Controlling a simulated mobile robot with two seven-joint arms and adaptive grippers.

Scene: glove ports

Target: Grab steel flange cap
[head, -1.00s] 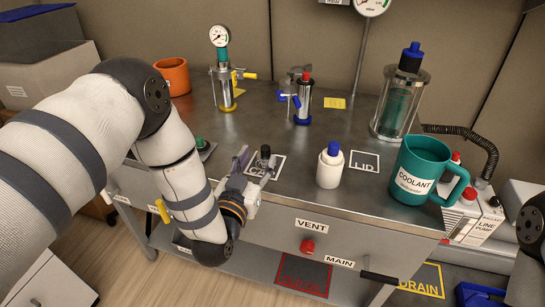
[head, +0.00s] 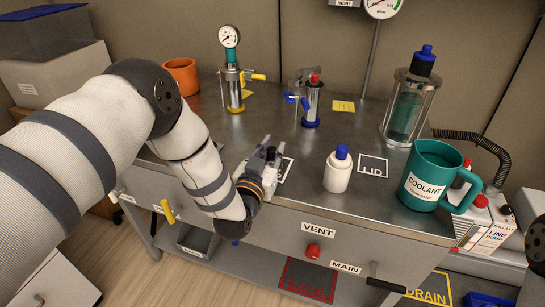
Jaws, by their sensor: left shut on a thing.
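The steel flange cap (head: 271,154) is mostly hidden by my left gripper; its dark knob shows between the fingers. It is at the marked square on the bench, near the front edge. My left gripper (head: 265,152) is shut on the cap. I cannot tell whether the cap is clear of the bench top. My right gripper is not in view; only a bit of my right arm shows at the right edge.
A white bottle with a blue lid (head: 338,170) stands just right of the gripper, near an empty LID square (head: 373,166). A teal COOLANT jug (head: 431,176) is at the right. Valve fittings (head: 312,102) and a gauge cylinder (head: 233,85) stand behind.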

